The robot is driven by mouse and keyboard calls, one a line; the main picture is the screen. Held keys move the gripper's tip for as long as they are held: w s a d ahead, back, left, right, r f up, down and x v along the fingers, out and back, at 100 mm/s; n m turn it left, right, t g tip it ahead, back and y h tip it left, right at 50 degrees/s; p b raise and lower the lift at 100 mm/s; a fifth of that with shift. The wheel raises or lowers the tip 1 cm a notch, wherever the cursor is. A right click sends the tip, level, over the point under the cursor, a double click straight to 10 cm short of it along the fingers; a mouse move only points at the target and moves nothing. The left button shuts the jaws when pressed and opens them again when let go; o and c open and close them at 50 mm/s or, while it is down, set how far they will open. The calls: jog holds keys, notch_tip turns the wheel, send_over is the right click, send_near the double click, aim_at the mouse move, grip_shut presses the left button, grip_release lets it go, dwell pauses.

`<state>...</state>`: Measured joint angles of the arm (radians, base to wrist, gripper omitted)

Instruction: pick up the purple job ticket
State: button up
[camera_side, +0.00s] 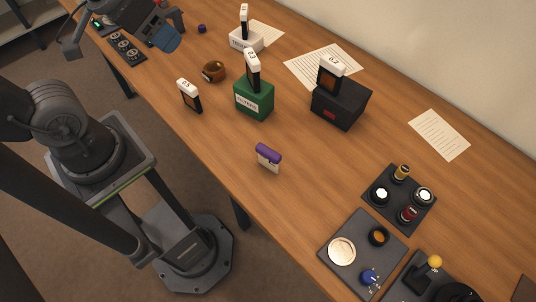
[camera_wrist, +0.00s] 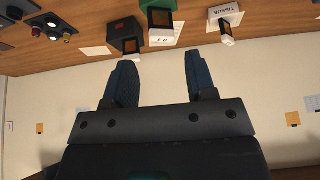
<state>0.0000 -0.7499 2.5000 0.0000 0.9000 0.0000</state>
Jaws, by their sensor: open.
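The purple job ticket (camera_side: 268,157) is a small pale tag with a purple top band. It stands upright near the front edge of the wooden table in the side view, apart from the other things. I cannot see it in the wrist view. My gripper (camera_side: 166,38) is at the upper left of the side view, far from the ticket and above the table's far left end. In the wrist view my gripper (camera_wrist: 163,78) shows two dark blue fingers spread wide with nothing between them.
A green box (camera_side: 254,100), a black box (camera_side: 341,108) and a white box (camera_side: 246,41) hold upright cards. A loose card (camera_side: 190,97) and a brown round object (camera_side: 213,71) stand left of the ticket. Dark trays (camera_side: 330,250) with parts lie right. Table around the ticket is clear.

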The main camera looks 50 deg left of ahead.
jog(key=m+g, duration=0.6)
jog(key=m, duration=1)
send_over(268, 151)
notch_tip(268, 151, down, 14)
notch_tip(268, 151, down, 13)
jog(key=shift+f, duration=0.2)
grip_shut()
